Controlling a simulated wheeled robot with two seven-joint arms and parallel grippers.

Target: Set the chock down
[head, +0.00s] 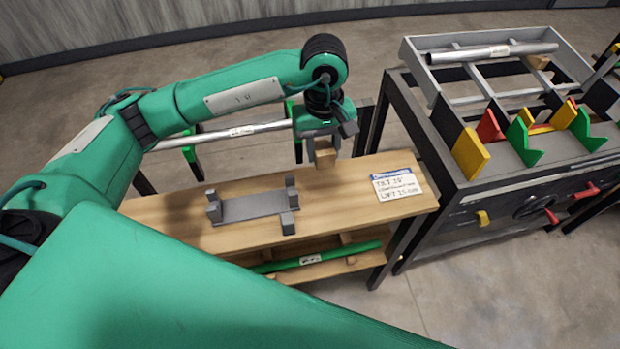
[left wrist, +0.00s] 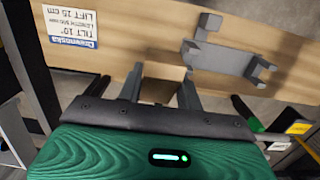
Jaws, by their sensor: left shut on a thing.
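The chock, a small tan wooden block (head: 325,158), is between the fingers of my left gripper (head: 324,140), which is shut on it and points down. It appears at the far edge of the wooden bench top (head: 355,190); I cannot tell whether it touches the wood. In the left wrist view the block (left wrist: 160,84) sits between the two grey fingers (left wrist: 160,92), partly hidden by the gripper body. My right gripper is not in view.
A grey bracket with upright posts (head: 250,206) stands on the bench, left of the chock. A white label (head: 397,185) lies at the right end. A green bar (head: 315,259) rests on the lower shelf. A dark rack with coloured wedges (head: 470,155) stands at right.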

